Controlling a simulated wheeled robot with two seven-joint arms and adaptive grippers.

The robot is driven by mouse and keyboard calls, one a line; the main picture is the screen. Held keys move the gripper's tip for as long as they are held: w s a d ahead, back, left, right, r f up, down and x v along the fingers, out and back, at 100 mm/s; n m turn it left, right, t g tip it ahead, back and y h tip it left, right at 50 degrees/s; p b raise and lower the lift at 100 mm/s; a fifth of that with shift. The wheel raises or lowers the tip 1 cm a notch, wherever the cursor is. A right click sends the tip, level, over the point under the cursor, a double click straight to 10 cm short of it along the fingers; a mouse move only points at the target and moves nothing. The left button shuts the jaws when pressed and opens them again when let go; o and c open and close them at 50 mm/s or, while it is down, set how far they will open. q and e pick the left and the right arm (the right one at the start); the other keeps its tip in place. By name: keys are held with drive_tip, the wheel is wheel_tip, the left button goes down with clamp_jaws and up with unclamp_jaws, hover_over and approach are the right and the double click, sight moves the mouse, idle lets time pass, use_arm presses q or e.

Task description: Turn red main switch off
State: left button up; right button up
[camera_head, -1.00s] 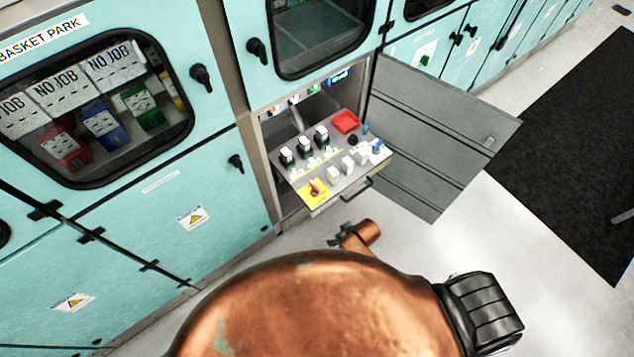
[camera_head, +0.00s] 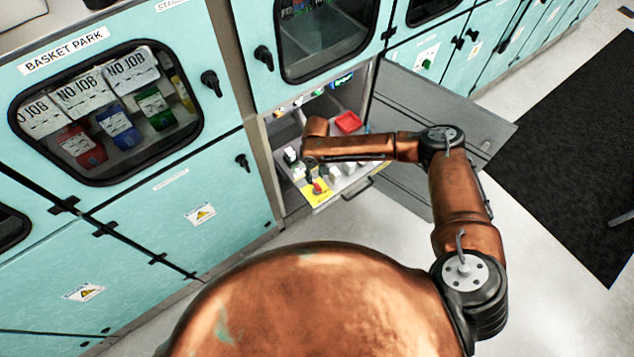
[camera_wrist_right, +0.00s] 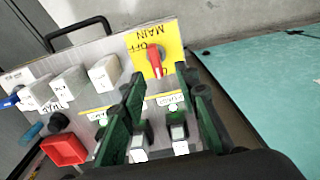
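The red main switch (camera_head: 317,187) sits on a yellow plate (camera_head: 319,198) at the front corner of the pulled-out control panel in the head view. In the right wrist view the red switch (camera_wrist_right: 154,59) is on the yellow plate marked "MAIN" and "OFF", which reads upside down. My right gripper (camera_wrist_right: 160,73) has its two green fingers apart with nothing held. The fingertips point toward the switch, and whether they touch it cannot be told. In the head view my right gripper (camera_head: 310,168) is over the panel, mostly hidden by the wrist. My left gripper is out of view.
White switches (camera_wrist_right: 70,83) and a red tray (camera_wrist_right: 64,149) share the panel, with black-and-white switches under the fingers. A drawer handle (camera_head: 357,189) is at the panel's front. An open grey door (camera_head: 440,110) stands to the right. Turquoise cabinets (camera_head: 150,215) are on the left.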

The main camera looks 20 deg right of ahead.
sight(317, 184)
drive_tip(key=shift+w+d, duration=0.1)
drive_tip(key=shift+d, duration=0.25)
drive_tip(key=shift+f, duration=0.3)
wheel_tip(317, 184, down, 7)
drive_tip(key=shift+r, duration=0.1)
clamp_jaws()
